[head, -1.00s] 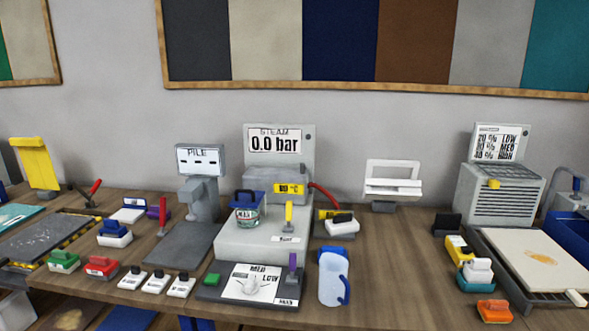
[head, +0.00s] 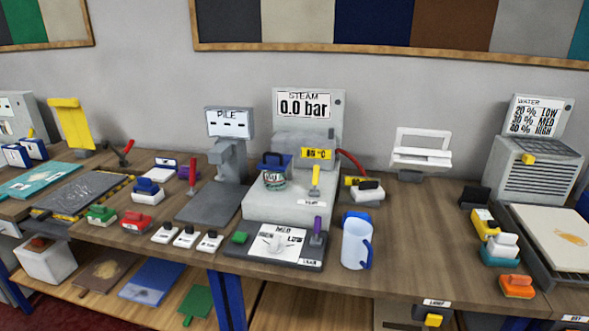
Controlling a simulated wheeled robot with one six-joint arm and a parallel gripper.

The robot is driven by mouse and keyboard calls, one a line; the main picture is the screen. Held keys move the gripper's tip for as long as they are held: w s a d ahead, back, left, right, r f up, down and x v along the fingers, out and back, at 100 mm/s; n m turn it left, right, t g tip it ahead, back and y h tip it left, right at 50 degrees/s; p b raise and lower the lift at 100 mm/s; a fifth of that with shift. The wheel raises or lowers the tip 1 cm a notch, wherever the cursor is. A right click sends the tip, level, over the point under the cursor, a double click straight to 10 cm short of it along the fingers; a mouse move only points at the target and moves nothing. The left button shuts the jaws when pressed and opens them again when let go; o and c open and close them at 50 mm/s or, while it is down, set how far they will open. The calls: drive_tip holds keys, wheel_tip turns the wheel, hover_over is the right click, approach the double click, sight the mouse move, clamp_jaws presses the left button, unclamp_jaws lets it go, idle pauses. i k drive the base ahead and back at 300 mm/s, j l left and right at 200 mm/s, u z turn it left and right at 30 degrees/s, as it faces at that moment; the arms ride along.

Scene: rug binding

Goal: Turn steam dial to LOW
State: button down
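The steam dial (head: 275,243) is a small white knob on a white plate (head: 259,250) printed with MED at the top and LOW at the right. Its exact pointing is too small to tell. The plate lies at the table's front edge, before the grey steam unit (head: 262,208). The unit's display (head: 304,104) reads STEAM 0.0 bar. My gripper is not in view.
A white jug with a blue handle (head: 356,240) stands farther right. Bare table lies right of the jug.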

sight(275, 248)
drive_tip(key=i+j+u, duration=0.35)
drive_tip(key=i+j, duration=0.4)
